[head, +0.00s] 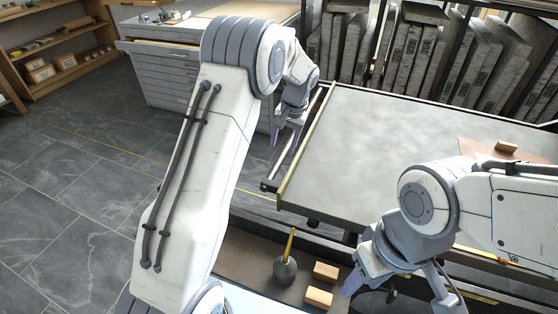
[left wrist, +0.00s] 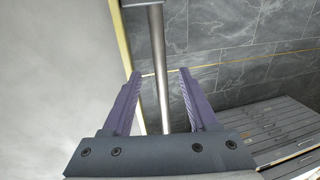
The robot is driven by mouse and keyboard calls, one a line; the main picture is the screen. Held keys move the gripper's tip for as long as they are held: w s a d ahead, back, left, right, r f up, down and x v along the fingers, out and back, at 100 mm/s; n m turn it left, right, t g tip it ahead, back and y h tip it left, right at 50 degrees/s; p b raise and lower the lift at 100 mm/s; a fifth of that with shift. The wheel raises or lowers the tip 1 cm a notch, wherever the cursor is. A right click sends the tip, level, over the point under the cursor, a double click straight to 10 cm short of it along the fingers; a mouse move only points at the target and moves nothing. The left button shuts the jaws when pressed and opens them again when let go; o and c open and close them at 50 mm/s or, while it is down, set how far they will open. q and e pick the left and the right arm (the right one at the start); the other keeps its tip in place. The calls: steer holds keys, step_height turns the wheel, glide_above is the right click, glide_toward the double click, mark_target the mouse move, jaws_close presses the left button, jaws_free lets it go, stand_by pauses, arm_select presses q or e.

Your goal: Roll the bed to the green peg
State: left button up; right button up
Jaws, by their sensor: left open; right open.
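The bed (head: 375,150) is a broad grey slab with a brass-coloured edge, at the centre right of the head view; part of it shows at the left of the left wrist view (left wrist: 60,80). A metal bar (head: 300,142) runs along its left end. My left gripper (head: 287,135) is at this bar. In the left wrist view the bar (left wrist: 157,45) passes between the open fingers, with visible space on both sides. My right gripper (head: 370,286) is open and empty in front of the bed's near edge. I cannot make out a green peg.
A dark tool with a yellow handle (head: 286,268) and two wooden blocks (head: 326,271) sit on the near shelf. Grey slabs (head: 405,55) stand racked behind the bed. A drawer cabinet (head: 165,75) stands at the back left. The floor at left is clear.

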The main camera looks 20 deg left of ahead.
mark_target(278, 162)
arm_select(q)
steer(key=f, duration=0.3)
steer(key=a+f, duration=0.1)
steer(key=f, duration=0.3)
steer(key=shift+a, duration=0.2)
jaws_close()
stand_by(1.1)
